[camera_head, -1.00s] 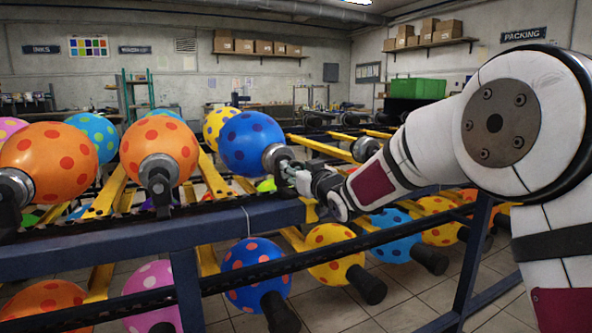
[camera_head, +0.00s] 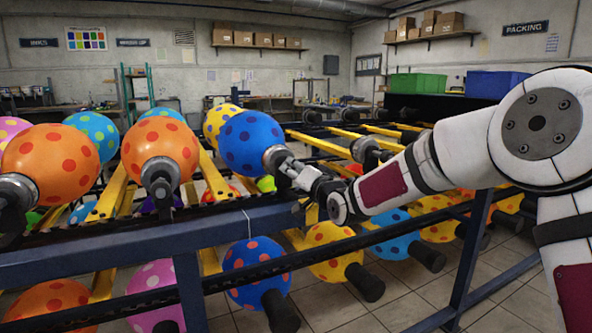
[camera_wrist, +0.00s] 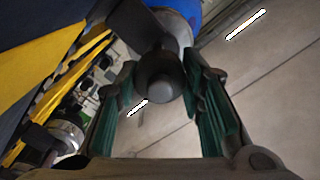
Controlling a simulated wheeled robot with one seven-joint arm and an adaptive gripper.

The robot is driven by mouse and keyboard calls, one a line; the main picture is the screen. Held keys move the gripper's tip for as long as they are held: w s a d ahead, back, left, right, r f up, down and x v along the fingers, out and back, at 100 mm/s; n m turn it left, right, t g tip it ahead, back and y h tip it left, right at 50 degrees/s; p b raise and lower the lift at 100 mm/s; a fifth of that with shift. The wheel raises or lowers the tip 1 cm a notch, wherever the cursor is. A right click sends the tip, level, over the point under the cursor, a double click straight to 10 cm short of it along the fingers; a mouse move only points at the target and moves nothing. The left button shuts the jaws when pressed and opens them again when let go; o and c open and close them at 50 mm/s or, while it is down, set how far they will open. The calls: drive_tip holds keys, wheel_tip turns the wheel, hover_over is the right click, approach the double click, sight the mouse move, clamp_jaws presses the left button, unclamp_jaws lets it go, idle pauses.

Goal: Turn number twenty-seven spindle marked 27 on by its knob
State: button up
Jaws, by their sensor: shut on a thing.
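A blue balloon with dark spots (camera_head: 247,142) sits on a spindle with a metal collar (camera_head: 275,158) on the upper rack. My gripper (camera_head: 292,170) is at the near end of this spindle. In the wrist view, the spindle's round dark knob (camera_wrist: 160,76) is between the teal pads of my gripper, which is shut on it. The blue balloon also shows at the top of the wrist view (camera_wrist: 184,10). I cannot read the number 27 anywhere, and the fingers partly hide the knob in the head view.
Spotted orange balloons on spindles (camera_head: 160,148) stand to the left on the same rack. A dark blue rail (camera_head: 150,240) runs below my gripper. More balloons hang on the lower level, including a yellow one (camera_head: 335,250). Empty yellow bars (camera_head: 335,148) lie to the right.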

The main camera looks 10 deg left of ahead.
drive_tip(key=m+p, duration=0.1)
drive_tip(key=m, duration=0.5)
drive_tip(key=shift+m, duration=0.4)
idle(0.4)
drive_tip(key=o, duration=1.1)
drive_tip(key=shift+o, duration=0.2)
drive_tip(key=v, duration=1.2)
